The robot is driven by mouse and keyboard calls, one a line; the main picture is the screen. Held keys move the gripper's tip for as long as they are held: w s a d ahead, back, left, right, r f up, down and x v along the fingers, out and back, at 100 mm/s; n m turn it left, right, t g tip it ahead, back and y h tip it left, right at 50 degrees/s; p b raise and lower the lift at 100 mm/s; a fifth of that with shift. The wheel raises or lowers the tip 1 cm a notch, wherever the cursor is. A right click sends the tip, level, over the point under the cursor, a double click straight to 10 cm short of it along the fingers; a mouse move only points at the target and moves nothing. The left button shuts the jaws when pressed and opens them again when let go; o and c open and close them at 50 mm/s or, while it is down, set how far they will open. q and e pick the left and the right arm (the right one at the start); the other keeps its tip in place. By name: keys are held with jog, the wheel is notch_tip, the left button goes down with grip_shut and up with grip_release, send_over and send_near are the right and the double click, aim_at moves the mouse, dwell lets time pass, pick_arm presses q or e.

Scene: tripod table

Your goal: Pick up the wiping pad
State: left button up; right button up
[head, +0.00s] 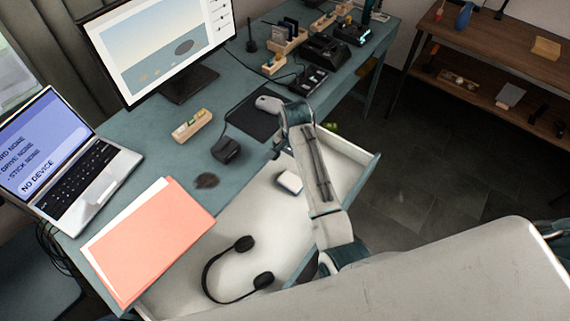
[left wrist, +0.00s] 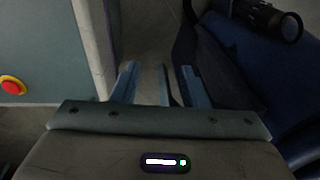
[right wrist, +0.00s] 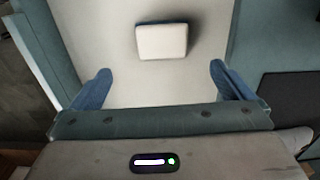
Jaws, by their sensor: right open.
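The wiping pad, a small white block-like pad (head: 289,182), lies in the open white drawer (head: 228,219) in the head view. In the right wrist view the pad (right wrist: 162,41) lies flat ahead of the fingertips, roughly midway between them. My right gripper (head: 277,152) hangs just above and behind the pad in the head view, partly hidden by its own wrist. Its fingers (right wrist: 157,88) are wide apart and empty. My left gripper (left wrist: 158,85) is outside the head view. Its fingers stand apart over a dim background, with nothing clearly held.
A black headset (head: 238,270) lies in the drawer's near part. The desk carries an orange folder (head: 150,240), a laptop (head: 85,185), a monitor (head: 165,45), a dark patch (head: 206,181) and a mouse (head: 268,103) on a black mat. The drawer walls surround the pad.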

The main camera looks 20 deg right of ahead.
jog(key=w, duration=0.2)
send_over(290, 182)
jog(key=w, duration=0.1)
jog(key=f, duration=0.4)
jog(key=shift+d+f+p, duration=0.1)
jog(key=shift+d+p, duration=0.1)
jog(key=shift+p, duration=0.15)
jog(key=shift+w+f, duration=0.15)
jog(key=shift+f, duration=0.2)
jog(key=f, duration=0.2)
jog(key=s+f+p, duration=0.1)
jog(key=f, duration=0.1)
jog(key=shift+s+a, duration=0.15)
jog(key=shift+a, duration=0.05)
jog(key=shift+f+p, duration=0.3)
jog(key=shift+f, duration=0.15)
jog(key=shift+c, duration=0.4)
jog(key=c, duration=1)
pick_arm(q)
jog(key=shift+s+r, duration=0.25)
jog(key=shift+r, duration=0.35)
jog(key=shift+s+r, duration=0.2)
jog(key=shift+r, duration=0.35)
